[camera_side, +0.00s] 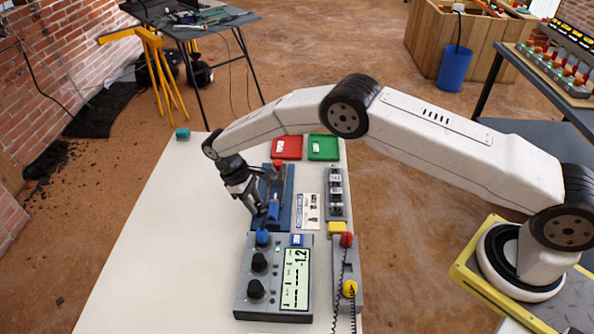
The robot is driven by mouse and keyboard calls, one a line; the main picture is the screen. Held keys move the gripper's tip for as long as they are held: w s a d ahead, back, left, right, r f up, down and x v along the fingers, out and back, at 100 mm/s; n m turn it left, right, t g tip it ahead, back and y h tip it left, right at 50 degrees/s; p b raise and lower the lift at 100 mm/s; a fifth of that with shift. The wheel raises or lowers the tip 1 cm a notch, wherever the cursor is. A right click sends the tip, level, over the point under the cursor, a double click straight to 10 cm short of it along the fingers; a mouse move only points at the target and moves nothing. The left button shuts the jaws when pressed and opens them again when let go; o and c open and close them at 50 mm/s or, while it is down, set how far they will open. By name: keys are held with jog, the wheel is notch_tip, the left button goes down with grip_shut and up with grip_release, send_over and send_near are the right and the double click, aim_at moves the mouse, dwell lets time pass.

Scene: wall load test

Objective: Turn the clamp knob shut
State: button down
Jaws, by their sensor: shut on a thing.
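A blue clamp fixture (287,192) stands on the white table, with a red knob (278,165) at its far end. I cannot tell for sure which part is the clamp knob. My gripper (256,207) points down and right at the left side of the fixture. It is shut on a small blue part (273,210) at the fixture's near end. The fingertips are small and dark here, so the exact contact is hard to see. My gripper hides some of the fixture's left side.
A grey meter box (247,290) with black knobs and a "-1.2" display stands just in front. Beside it are a grey panel (346,265) with cables and a switch strip (335,192). Red (287,157) and green (323,157) trays lie behind. The table's left is clear.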

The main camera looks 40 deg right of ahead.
jog(key=m+y, duration=0.1)
jog(key=m, duration=0.2)
jog(key=m+y, duration=0.1)
jog(key=m, duration=0.2)
jog(key=shift+d+g, duration=0.2)
jog(key=shift+g, duration=0.1)
dwell(0.3)
jog(key=c, duration=0.7)
grip_release()
jog(key=shift+o, duration=0.2)
jog(key=shift+w+r, duration=0.1)
jog(key=v, duration=0.7)
jog(key=shift+r, duration=0.35)
jog(key=shift+w+d, duration=0.1)
